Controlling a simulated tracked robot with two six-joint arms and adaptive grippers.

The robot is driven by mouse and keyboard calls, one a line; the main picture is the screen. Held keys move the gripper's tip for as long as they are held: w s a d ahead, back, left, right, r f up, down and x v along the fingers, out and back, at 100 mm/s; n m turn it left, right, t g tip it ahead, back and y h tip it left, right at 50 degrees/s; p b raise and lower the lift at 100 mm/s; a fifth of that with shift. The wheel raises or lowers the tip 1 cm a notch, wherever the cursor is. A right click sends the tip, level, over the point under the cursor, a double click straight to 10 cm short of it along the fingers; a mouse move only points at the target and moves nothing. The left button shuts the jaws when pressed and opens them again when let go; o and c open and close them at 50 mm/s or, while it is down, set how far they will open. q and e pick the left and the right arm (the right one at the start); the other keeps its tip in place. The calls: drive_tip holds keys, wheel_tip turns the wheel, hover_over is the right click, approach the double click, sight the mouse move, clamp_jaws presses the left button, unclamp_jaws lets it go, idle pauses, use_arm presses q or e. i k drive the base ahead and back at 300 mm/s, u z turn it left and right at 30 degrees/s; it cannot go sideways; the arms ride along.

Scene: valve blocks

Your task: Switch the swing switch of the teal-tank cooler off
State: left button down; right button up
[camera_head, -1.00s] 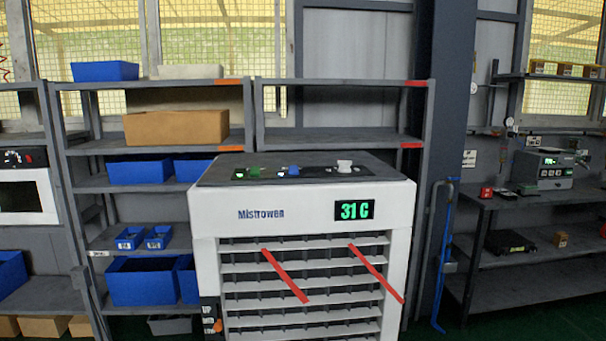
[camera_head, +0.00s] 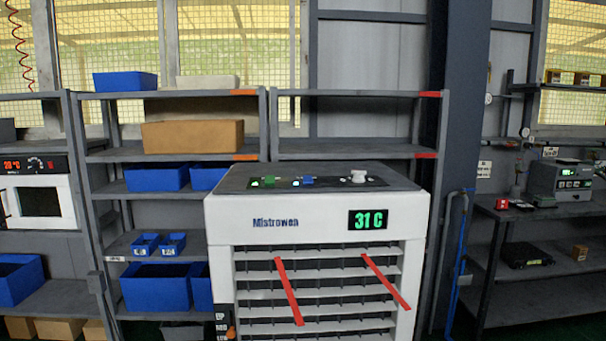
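A white cooler (camera_head: 320,215) labelled "Mistrowen" stands in front of me. Its display (camera_head: 368,220) reads 31 C in green. On its dark top panel are a lit green switch (camera_head: 268,182), a blue switch (camera_head: 306,181) with a small light beside it, and a white knob (camera_head: 358,176). An orange lever (camera_head: 231,332) sits on its left side at the bottom edge of the view, beside a dark label strip (camera_head: 222,325). Red ribbons (camera_head: 289,290) hang over the front louvres. No teal tank is visible. Neither gripper is in view.
Shelves with blue bins (camera_head: 157,285) and a cardboard box (camera_head: 193,136) stand behind and left. A white oven-like unit (camera_head: 38,200) is at far left. A dark bench (camera_head: 520,225) with instruments is at right, beyond a dark pillar (camera_head: 460,100).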

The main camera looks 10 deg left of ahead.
sight(307, 179)
drive_tip(key=k, duration=1.25)
drive_tip(key=u, duration=0.45)
drive_tip(key=i, duration=0.75)
drive_tip(key=u, duration=0.6)
drive_tip(key=i, duration=0.85)
drive_tip(key=z, duration=0.65)
drive_tip(key=i, duration=0.6)
drive_tip(key=z, duration=0.55)
drive_tip(key=k, duration=0.6)
drive_tip(key=z, duration=0.15)
drive_tip(key=i, duration=0.4)
drive_tip(key=z, duration=0.05)
